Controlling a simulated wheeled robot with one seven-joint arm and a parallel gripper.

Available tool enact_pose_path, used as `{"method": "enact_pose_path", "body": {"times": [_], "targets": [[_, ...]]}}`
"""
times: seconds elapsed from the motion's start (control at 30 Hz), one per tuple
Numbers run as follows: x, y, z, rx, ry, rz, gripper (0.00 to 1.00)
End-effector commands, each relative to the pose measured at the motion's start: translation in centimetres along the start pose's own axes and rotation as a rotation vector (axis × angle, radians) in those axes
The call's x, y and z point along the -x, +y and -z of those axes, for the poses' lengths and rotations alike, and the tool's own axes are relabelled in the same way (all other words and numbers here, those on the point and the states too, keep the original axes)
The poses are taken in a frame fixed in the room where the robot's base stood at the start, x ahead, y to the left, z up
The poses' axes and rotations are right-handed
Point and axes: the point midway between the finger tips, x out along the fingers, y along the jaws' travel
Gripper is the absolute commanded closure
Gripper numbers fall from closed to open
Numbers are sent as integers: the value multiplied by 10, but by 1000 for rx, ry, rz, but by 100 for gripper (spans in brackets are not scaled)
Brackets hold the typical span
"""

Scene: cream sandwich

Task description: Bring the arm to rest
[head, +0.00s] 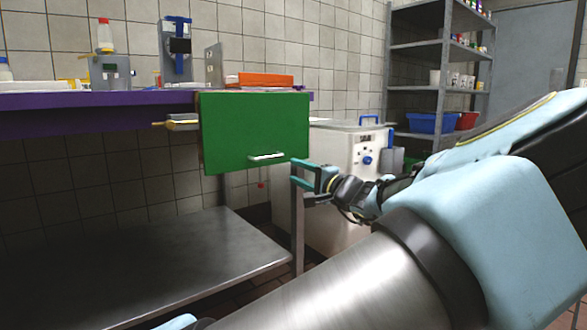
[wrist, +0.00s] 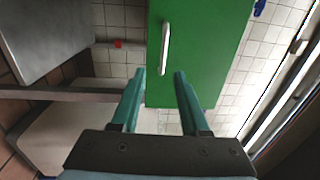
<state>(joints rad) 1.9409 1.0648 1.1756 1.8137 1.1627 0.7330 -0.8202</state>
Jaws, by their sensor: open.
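My gripper (head: 312,176) is in the middle of the head view, at the end of my arm, which reaches in from the right. It is just below and to the right of the green drawer front (head: 254,132) with its pale bar handle (head: 266,156). In the wrist view my gripper (wrist: 159,75) has its two teal fingers apart with nothing between them. The handle (wrist: 165,47) stands ahead of the fingertips there, and it is not held.
The drawer juts out under the purple-edged counter (head: 120,98). An orange box (head: 265,79) lies on top. A metal lower shelf (head: 190,262) is below. A white machine (head: 345,150) stands behind my gripper, with a grey shelving rack (head: 437,50) further back.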

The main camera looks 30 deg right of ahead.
Motion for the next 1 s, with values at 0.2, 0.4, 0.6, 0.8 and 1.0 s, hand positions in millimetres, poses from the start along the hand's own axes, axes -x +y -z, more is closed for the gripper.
{"method": "enact_pose_path", "body": {"times": [0.2,0.4,0.6,0.8,1.0], "targets": [[0,0,0,0,0,0,55],[-1,0,-1,0,-2,-2,55],[-36,25,-42,-1,-104,-106,55],[-88,90,-155,31,-357,-395,55],[-90,144,-260,133,-592,-706,55]]}}
